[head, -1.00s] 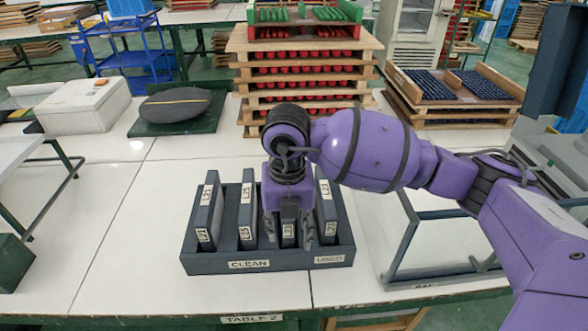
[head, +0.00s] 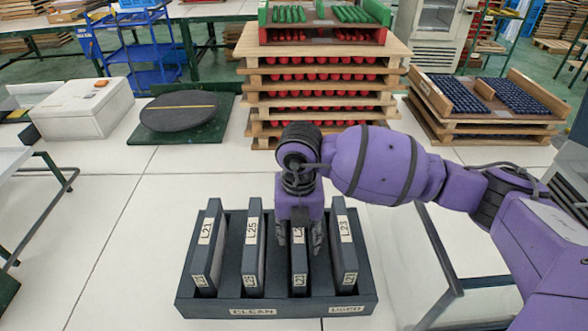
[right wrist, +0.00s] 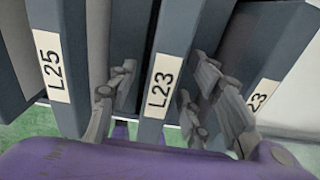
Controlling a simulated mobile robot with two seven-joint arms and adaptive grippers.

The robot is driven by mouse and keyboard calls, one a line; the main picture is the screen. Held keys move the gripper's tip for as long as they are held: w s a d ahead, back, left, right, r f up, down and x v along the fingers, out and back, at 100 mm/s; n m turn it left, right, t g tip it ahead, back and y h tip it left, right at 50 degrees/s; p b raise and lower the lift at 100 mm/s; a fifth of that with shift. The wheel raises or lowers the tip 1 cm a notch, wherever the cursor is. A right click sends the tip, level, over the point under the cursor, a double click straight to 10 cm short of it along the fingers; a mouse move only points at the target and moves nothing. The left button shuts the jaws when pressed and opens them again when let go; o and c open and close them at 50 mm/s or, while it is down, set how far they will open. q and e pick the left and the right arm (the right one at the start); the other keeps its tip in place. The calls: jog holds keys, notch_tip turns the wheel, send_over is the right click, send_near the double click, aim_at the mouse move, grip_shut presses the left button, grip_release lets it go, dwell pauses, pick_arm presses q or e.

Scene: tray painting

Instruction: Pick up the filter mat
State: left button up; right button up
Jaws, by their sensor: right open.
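The filter mats are dark upright panels with white labels, standing in a dark rack (head: 224,308) marked CLEAN and USED. From left they are a mat marked L21 (head: 207,250), one marked L25 (head: 252,255), a partly hidden third mat (head: 299,270), and one marked L23 (head: 344,240). My right gripper (head: 300,238) is over the third mat, pointing down. In the right wrist view my open gripper (right wrist: 165,75) has fingers on both sides of this mat, whose label (right wrist: 160,86) reads L23. Gaps show beside it. My left gripper is out of view.
A dark round disc (head: 178,111) and a white box (head: 83,108) stand behind on the left. Stacked wooden trays with red items (head: 320,75) stand behind the rack. A grey frame (head: 440,255) is close on the right.

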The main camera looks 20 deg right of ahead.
notch_tip(320, 180, down, 4)
jog(key=shift+r, duration=0.2)
jog(key=shift+w, duration=0.1)
jog(key=c, duration=1.1)
jog(key=shift+o, duration=0.2)
jog(key=shift+r, duration=0.1)
